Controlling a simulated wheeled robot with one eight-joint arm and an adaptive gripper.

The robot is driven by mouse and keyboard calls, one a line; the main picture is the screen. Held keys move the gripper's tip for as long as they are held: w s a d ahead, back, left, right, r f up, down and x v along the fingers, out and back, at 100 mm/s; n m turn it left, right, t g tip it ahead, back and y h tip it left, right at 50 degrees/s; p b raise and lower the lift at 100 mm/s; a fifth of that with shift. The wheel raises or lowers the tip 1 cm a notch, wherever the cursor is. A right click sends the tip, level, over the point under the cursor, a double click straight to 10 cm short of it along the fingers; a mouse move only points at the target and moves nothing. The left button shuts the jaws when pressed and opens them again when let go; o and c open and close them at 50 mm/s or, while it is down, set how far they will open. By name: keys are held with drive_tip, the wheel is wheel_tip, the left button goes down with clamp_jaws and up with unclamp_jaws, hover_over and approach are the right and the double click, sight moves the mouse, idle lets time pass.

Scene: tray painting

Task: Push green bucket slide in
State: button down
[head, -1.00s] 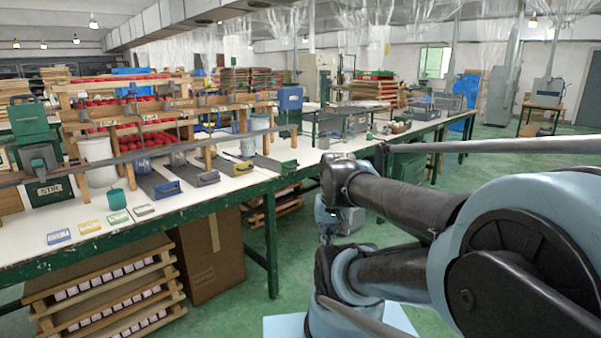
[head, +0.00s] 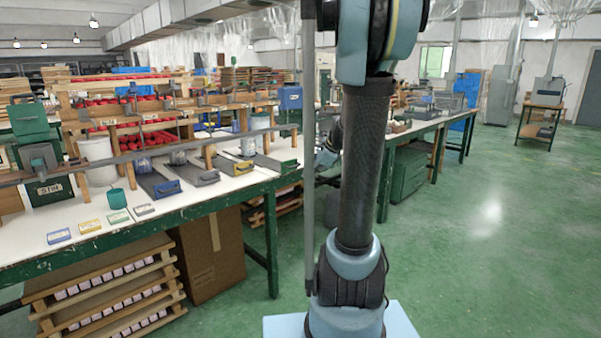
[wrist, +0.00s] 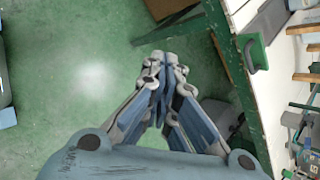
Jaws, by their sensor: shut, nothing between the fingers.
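The green bucket slide (head: 288,165) is a dark grey strip with a green front end. It lies on the white table at the right end of a row of similar slides in the head view. In the wrist view its green end (wrist: 256,54) is at upper right, by the table edge. My gripper (wrist: 163,61) is shut and empty. In the wrist view it appears over the green floor, left of the slide and apart from it. In the head view my arm stands upright in front, and I cannot clearly make out the gripper.
The white table (head: 190,207) has a green frame. Left of the green slide lie a yellow-ended slide (head: 243,169), a grey one (head: 207,180) and a blue-ended one (head: 168,188). A wooden rack with containers stands behind. The floor (head: 470,260) at right is clear.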

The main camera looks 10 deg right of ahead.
drive_tip(key=w+d+f+m+t+y, duration=0.1)
drive_tip(key=w+d+m, duration=0.2)
drive_tip(key=w+m, duration=0.3)
drive_tip(key=w+d+m+t, duration=0.1)
drive_tip(key=w+d+m, duration=0.25)
drive_tip(key=w, duration=0.55)
drive_tip(key=w+a+f, duration=0.5)
drive_tip(key=w+a, duration=0.1)
drive_tip(key=w, duration=0.2)
drive_tip(key=shift+w+a+f, duration=0.4)
approach(276, 166)
drive_tip(key=x, duration=0.4)
drive_tip(key=shift+a+f, duration=0.1)
drive_tip(key=shift+f, duration=0.3)
drive_tip(key=shift+w+a, duration=0.1)
drive_tip(key=shift+w, duration=0.05)
drive_tip(key=shift+r, duration=0.1)
